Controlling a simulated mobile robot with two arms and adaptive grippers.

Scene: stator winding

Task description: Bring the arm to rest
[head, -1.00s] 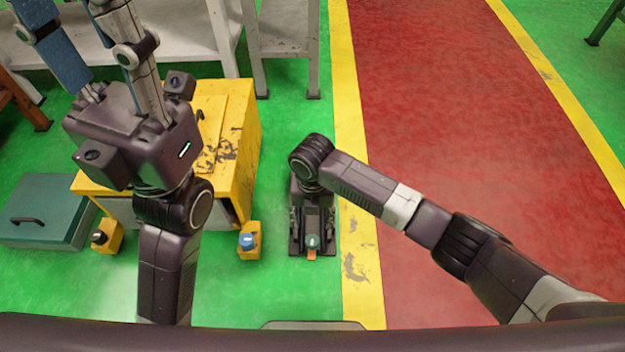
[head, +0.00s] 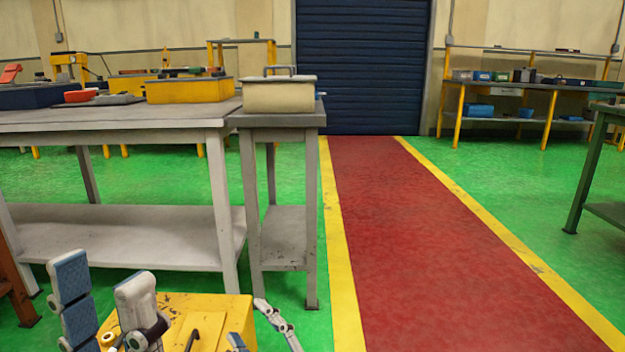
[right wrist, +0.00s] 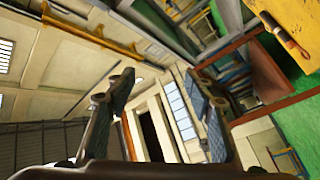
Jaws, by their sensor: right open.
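My left gripper (head: 101,273) is at the bottom left of the head view, pointing up, with its blue-padded fingers apart and nothing seen between them. My right gripper (head: 250,322) shows only by its finger parts at the bottom edge, right of the left gripper. In the right wrist view my right gripper (right wrist: 160,78) has its two fingers wide apart and empty, with wall and far furniture beyond them. Both arms' links are below the head view and hidden.
A yellow stand (head: 215,310) is low behind the grippers. A grey workbench (head: 110,122) and a narrow table (head: 285,118) with a beige box (head: 280,96) stand ahead on the left. The red walkway (head: 420,240) to the right is clear.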

